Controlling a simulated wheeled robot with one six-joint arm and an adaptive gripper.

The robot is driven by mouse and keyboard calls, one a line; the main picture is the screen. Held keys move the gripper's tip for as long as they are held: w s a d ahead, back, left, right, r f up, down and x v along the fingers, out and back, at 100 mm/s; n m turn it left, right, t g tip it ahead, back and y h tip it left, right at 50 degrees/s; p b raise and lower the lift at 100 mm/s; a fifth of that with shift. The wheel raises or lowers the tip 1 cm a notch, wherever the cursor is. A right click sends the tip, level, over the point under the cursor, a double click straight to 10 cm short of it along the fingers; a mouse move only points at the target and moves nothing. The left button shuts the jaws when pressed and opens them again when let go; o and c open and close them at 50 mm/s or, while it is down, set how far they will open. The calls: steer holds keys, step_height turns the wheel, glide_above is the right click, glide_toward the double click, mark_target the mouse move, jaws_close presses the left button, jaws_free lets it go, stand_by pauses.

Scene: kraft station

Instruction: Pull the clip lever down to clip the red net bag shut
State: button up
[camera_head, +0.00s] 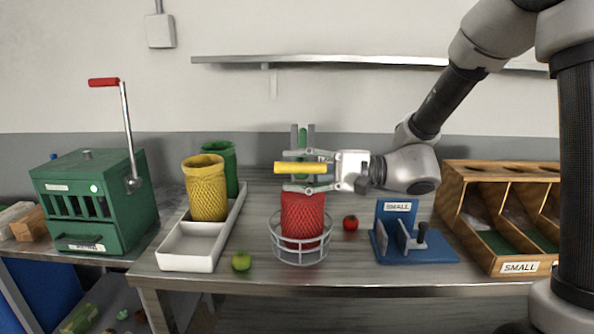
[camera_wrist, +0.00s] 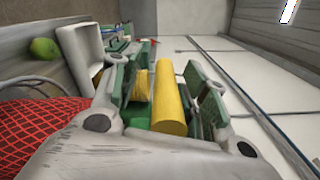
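The red net bag (camera_head: 302,216) stands upright in a round grey wire holder (camera_head: 300,256) on the table. In the wrist view its red mesh (camera_wrist: 38,130) fills the lower left. Behind and above the bag stands a green and grey clip device (camera_head: 303,136), partly hidden by my gripper. A yellow bar (camera_head: 300,168), apparently the clip lever's handle, lies level above the bag. My gripper (camera_head: 303,170) is open, with one finger above and one below the bar. In the wrist view the yellow bar (camera_wrist: 170,100) lies between the green finger pads, with gaps visible on both sides.
A green crank machine (camera_head: 92,205) stands at left. A white tray (camera_head: 187,262) holds yellow and green net bags. A green fruit (camera_head: 241,261) and red fruit (camera_head: 351,223) lie near the holder. A blue stand (camera_head: 415,250) and wooden bin (camera_head: 478,232) are at right.

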steer(key=d, duration=1.2)
steer(key=shift+s, duration=0.2)
